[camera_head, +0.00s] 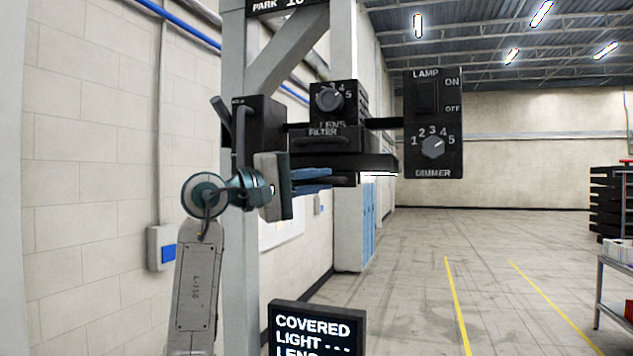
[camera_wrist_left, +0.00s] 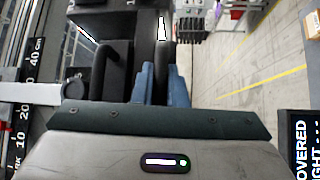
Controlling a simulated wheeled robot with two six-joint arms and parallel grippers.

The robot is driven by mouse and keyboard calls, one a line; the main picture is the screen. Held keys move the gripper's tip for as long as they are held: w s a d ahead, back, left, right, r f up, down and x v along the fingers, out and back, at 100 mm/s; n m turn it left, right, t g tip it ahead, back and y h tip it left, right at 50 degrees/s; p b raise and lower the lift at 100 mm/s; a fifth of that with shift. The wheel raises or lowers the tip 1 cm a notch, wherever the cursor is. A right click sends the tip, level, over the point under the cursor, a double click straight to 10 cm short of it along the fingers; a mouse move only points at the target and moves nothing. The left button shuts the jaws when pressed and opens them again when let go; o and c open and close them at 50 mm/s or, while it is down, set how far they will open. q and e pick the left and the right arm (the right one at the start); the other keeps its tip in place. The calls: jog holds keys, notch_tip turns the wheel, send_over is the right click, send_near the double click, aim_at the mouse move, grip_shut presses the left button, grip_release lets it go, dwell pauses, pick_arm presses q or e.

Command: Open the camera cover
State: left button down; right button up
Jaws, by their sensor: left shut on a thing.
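The black camera unit (camera_head: 347,105) is mounted beside a grey post, with a LENS dial and a FILTER slot with a handle (camera_head: 325,142). My left gripper (camera_head: 328,181) reaches in from the left just below the filter part. Its blue fingers are shut on a dark bar under the unit; in the left wrist view this bar (camera_wrist_left: 163,55) runs between the fingers (camera_wrist_left: 162,88). I take it to be part of the camera cover, but most of it is hidden. A screen (camera_head: 318,328) below reads COVERED. My right gripper is not in view.
A black LAMP and DIMMER panel (camera_head: 433,122) stands right of the unit. The grey post (camera_head: 240,200) is close behind my left wrist. In the left wrist view, a second dark handle (camera_wrist_left: 113,70) lies left of the fingers. The floor (camera_head: 430,260) to the right is open.

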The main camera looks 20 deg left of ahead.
pick_arm(q)
jog(key=s+b, duration=0.3)
jog(key=s, duration=0.9)
jog(key=shift+s+a+b, duration=0.2)
jog(key=shift+b, duration=0.1)
jog(key=c, duration=1.5)
grip_release()
jog(key=shift+o, duration=0.2)
jog(key=shift+a, duration=0.1)
jog(key=b+v, duration=0.5)
jog(key=v, duration=0.5)
jog(key=shift+s+a, duration=0.2)
jog(key=shift+a, duration=0.05)
